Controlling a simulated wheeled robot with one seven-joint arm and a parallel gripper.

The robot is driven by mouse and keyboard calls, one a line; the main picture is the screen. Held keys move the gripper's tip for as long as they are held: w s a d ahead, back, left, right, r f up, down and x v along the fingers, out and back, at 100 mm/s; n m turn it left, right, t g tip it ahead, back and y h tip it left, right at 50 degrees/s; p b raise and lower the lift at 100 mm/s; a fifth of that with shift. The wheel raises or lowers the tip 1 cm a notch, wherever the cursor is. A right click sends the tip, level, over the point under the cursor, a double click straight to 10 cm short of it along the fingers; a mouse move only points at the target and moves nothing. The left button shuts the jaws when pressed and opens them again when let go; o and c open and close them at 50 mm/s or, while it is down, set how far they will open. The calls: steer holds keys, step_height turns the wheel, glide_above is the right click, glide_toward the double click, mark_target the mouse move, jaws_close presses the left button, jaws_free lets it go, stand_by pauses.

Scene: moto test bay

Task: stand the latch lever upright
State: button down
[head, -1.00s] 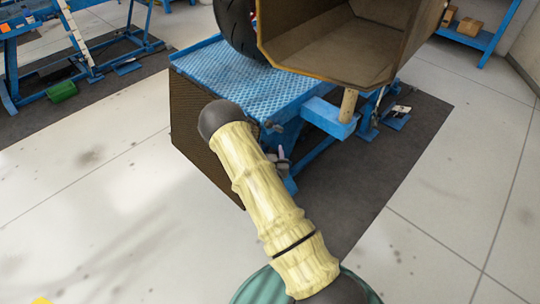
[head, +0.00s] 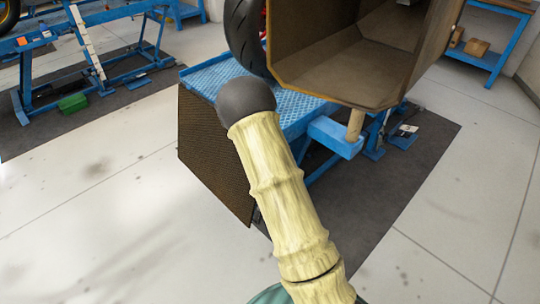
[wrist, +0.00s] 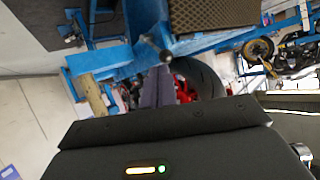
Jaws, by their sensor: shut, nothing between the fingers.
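The latch lever (wrist: 165,56) looks like a thin dark rod with a round knob, at the edge of the blue lift in the wrist view. It slants across the picture and its knob end points toward the camera; I cannot tell its exact angle. My gripper (wrist: 163,70) shows as narrow grey-purple fingers, shut and empty, with their tips close to the knob. I cannot tell whether they touch it. In the head view my pale arm hides both the lever and the gripper.
The blue lift platform (head: 215,80) carries a tyre (head: 243,38). A large brown open-ended box (head: 345,65) overhangs it. A blue bracket (head: 335,137) with a wooden peg (head: 355,124) juts out at the right. A brown mesh panel (head: 212,150) covers the lift's side.

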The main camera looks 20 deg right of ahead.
steer(key=s+a+r+n+g+y, duration=0.1)
steer(key=s+a+r+n+g, duration=0.1)
steer(key=s, duration=0.5)
steer(key=s+a+r+n+g+y, duration=0.2)
steer(key=s+a+r+g, duration=0.1)
steer(key=s+r, duration=0.3)
steer(key=s+a+r+n+g+y, duration=0.1)
steer(key=s+a+r+g, duration=0.2)
steer(key=s, duration=0.6)
step_height(320, 180, up, 2)
steer(key=shift+a+n+g+y, duration=0.15)
steer(key=shift+n+g+y, duration=0.25)
steer(key=shift+g, duration=0.1)
